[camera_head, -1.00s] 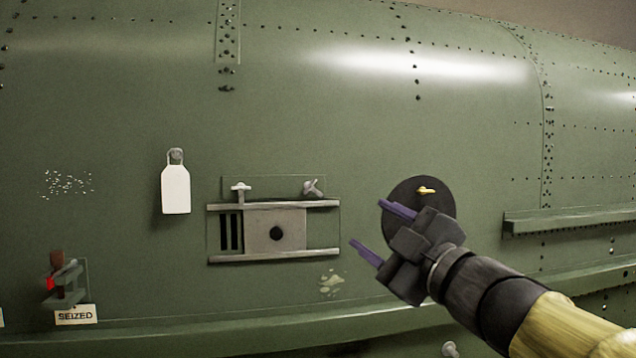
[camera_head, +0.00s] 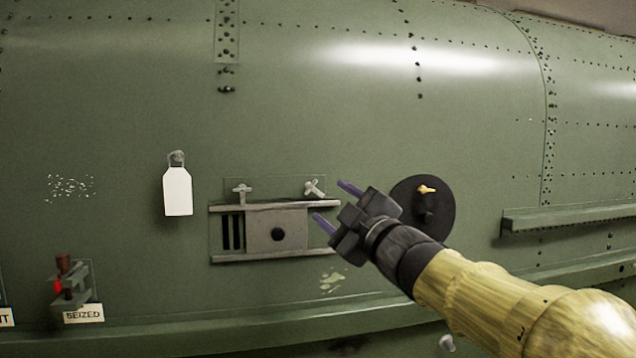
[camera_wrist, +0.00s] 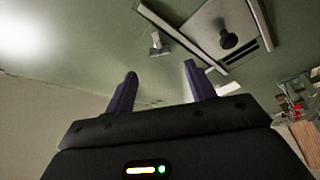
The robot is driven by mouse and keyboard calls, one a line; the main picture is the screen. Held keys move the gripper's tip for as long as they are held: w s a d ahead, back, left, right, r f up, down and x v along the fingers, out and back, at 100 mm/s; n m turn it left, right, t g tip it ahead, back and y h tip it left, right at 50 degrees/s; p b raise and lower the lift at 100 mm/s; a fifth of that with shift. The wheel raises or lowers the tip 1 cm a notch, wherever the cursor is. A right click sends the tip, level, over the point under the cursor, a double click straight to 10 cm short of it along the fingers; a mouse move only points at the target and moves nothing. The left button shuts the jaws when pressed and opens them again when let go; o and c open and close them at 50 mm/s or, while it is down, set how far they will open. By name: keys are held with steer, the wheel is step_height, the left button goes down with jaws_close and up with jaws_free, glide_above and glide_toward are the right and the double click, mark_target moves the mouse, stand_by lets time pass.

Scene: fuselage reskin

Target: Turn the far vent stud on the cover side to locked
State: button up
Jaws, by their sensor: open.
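The vent (camera_head: 275,257) is a grey panel between two horizontal rails on the green fuselage, with dark slots at its left and a sliding cover (camera_head: 262,222) with a black knob. My gripper (camera_head: 329,201) is open and empty, just right of the right stud. In the wrist view one stud (camera_wrist: 158,43) shows beyond the gap between the fingers (camera_wrist: 160,70), apart from them.
A black round plate (camera_head: 442,205) with a yellow latch is right of my gripper, partly behind my arm. A white tag (camera_head: 177,191) hangs left of the vent. A red-marked bracket (camera_head: 70,280) with a "SEIZED" label (camera_head: 84,314) is lower left. A ledge (camera_head: 560,219) juts out at right.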

mark_target(312, 189)
steer(key=p+x, duration=0.2)
steer(key=x, duration=0.4)
steer(key=shift+w+a+p, duration=0.1)
steer(key=shift+w+p, duration=0.1)
steer(key=shift+p, duration=0.15)
steer(key=shift+c, duration=0.4)
steer(key=c, duration=0.9)
